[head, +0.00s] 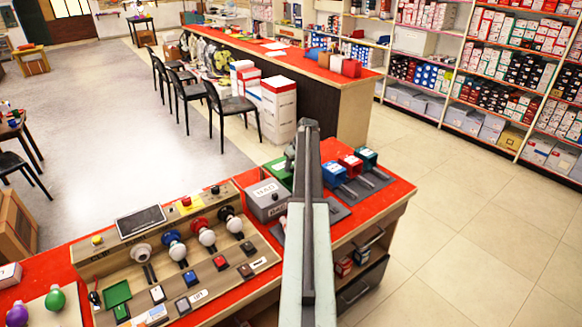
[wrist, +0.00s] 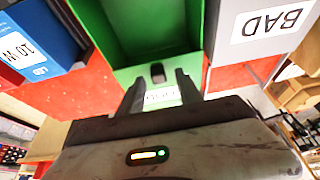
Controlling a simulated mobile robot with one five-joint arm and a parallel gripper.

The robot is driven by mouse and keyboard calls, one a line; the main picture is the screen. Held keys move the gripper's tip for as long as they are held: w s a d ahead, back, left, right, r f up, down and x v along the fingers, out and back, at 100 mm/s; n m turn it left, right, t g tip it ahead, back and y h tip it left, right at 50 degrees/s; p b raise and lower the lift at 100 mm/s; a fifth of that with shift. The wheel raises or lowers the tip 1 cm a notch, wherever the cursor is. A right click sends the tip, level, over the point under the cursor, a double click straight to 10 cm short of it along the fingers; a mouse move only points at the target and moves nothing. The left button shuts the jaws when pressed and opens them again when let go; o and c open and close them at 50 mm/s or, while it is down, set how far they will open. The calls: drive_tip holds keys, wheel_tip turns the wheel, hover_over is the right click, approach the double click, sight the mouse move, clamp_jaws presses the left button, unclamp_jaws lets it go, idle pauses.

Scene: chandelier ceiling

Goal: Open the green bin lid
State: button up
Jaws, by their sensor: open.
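The green bin (wrist: 90,20) fills the upper middle of the wrist view, with a deep dark-green recess framed by lighter walls. A green panel (wrist: 125,73) at its near edge carries a small dark knob (wrist: 157,73); I cannot tell for sure whether this panel is the lid. A white label (wrist: 160,95) shows below the knob, partly hidden. My gripper (wrist: 160,78) is open, its fingers either side of the knob; contact is unclear. In the head view my arm hides most of the green bin (head: 283,172), and the gripper (head: 293,155) is hard to make out.
A grey bin marked BAD (head: 266,201) stands close to the green one; it also shows in the wrist view (wrist: 235,65). Blue (head: 333,174), red (head: 350,165) and teal (head: 367,158) boxes stand to the right. A control panel with bulbs (head: 175,245) lies left on the red-topped bench.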

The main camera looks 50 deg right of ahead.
drive_tip(key=d+p+v, duration=0.1)
drive_tip(key=p+v, duration=0.5)
drive_tip(key=v, duration=0.1)
drive_tip(key=shift+a+r, duration=0.15)
drive_tip(key=shift+a, duration=0.4)
